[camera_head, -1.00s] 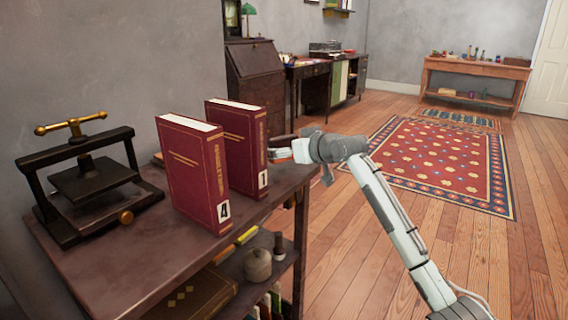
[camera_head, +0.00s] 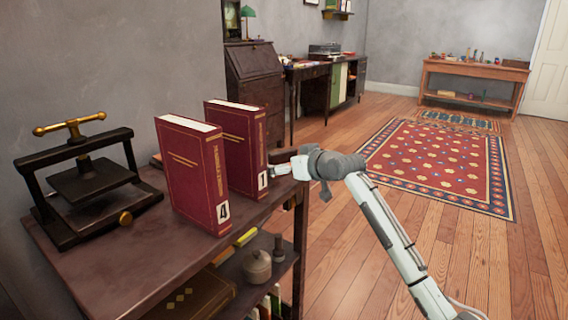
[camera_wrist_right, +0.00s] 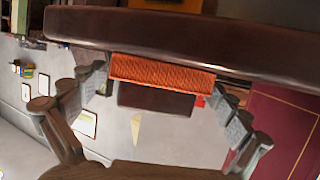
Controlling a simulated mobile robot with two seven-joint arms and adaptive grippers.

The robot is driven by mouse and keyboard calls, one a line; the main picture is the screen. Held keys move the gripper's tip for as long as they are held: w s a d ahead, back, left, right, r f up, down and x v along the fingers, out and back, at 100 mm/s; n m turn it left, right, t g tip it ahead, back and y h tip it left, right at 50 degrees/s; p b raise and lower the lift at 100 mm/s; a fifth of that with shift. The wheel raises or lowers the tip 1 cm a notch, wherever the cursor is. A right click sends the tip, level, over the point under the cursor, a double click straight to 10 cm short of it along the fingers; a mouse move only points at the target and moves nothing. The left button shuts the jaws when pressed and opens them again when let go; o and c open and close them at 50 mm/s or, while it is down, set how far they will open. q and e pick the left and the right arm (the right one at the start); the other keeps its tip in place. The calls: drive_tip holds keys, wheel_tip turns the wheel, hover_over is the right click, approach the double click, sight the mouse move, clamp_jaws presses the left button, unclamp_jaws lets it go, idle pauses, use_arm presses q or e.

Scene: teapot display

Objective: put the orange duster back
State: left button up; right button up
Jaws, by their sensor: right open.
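An orange, ribbed, block-shaped thing, which looks like the duster (camera_wrist_right: 162,73), shows in the right wrist view. It lies between the fingertips of my right gripper (camera_wrist_right: 160,88), against a dark wooden edge. The fingers are spread, with gaps at both ends of the orange block. In the head view my right gripper (camera_head: 284,168) is at the far right corner of the dark table (camera_head: 135,262), just right of the red book marked 1 (camera_head: 238,150). The duster cannot be made out clearly there. My left gripper is not in view.
A red book marked 4 (camera_head: 193,175) stands upright beside book 1. A black press with a brass handle (camera_head: 85,180) stands at the table's left. A lower shelf holds a small pot (camera_head: 257,266) and books. Open floor and a patterned rug (camera_head: 440,165) lie to the right.

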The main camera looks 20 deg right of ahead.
drive_tip(key=shift+r, duration=0.1)
drive_tip(key=shift+s+r, duration=0.1)
drive_tip(key=shift+s, duration=0.1)
drive_tip(key=v, duration=1.1)
drive_tip(key=s+a+f+g+h, duration=0.2)
drive_tip(key=s+a+f+g, duration=0.15)
drive_tip(key=s+f, duration=1.25)
use_arm(q)
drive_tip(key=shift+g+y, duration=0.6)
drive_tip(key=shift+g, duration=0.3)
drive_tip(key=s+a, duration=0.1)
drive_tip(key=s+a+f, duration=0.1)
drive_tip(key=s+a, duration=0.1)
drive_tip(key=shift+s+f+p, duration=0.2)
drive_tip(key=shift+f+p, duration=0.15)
drive_tip(key=shift+p, duration=0.05)
use_arm(e)
drive_tip(key=s+d+f+g+h, duration=0.1)
drive_tip(key=s+f+g, duration=0.1)
drive_tip(key=s+f, duration=0.3)
drive_tip(key=s+d+f+m+g+h, duration=0.1)
drive_tip(key=s+f, duration=0.4)
drive_tip(key=s, duration=0.7)
drive_tip(key=shift+g+h, duration=0.35)
drive_tip(key=shift+h, duration=0.05)
